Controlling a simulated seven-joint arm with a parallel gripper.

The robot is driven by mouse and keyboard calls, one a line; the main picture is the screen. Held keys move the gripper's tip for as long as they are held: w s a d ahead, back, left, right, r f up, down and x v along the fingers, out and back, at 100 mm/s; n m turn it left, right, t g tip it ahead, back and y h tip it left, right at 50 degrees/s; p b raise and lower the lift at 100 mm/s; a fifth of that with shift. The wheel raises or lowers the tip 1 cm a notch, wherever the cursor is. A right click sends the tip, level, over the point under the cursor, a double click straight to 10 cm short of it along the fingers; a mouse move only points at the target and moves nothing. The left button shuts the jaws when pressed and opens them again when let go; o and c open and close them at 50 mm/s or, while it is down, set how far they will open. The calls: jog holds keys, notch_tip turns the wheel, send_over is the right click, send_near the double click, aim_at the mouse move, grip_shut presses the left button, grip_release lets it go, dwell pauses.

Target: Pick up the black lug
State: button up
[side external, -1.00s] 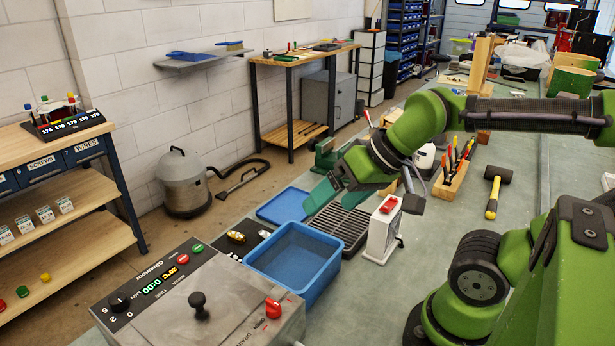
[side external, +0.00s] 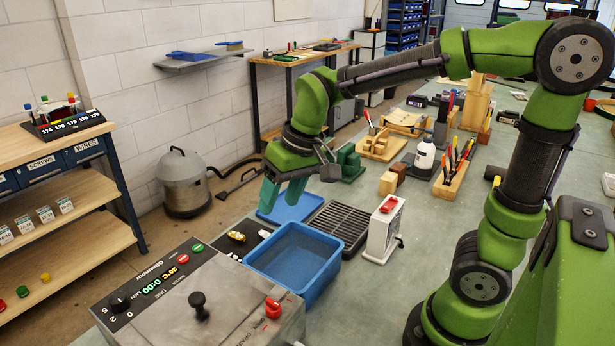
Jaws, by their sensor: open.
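My gripper (side external: 279,203) has teal fingers that point down, spread apart with nothing seen between them. It hangs over the flat blue tray (side external: 299,211), above and behind the dark mat (side external: 252,245). On the mat lie small brass-coloured pieces (side external: 237,236). A small dark spot (side external: 264,234) near the mat's right side may be the black lug, but it is too small and too dark against the mat to be sure.
A deep blue bin (side external: 318,262) stands right of the mat, close to the grey control box (side external: 205,305). A black grate (side external: 342,224) and a white box with a red switch (side external: 383,230) stand further right. Bench behind the white box holds wooden blocks (side external: 392,180).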

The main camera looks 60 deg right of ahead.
jog(key=w+a+f+n+g+h, duration=0.1)
jog(key=w+f+g, duration=0.15)
jog(key=w, duration=0.35)
jog(key=w+a+f+n+g, duration=0.1)
jog(key=w+f, duration=0.3)
jog(key=w, duration=0.3)
jog(key=n, duration=0.1)
send_over(236, 255)
jog(key=s+a, duration=0.1)
jog(key=shift+h, duration=0.3)
jog(key=f, duration=0.9)
jog(key=shift+a+f, duration=0.2)
jog(key=shift+f, duration=0.05)
jog(key=shift+d+f, duration=0.15)
jog(key=shift+f, duration=1.2)
jog(key=shift+d+f, duration=0.15)
jog(key=shift+f, duration=1.15)
grip_shut()
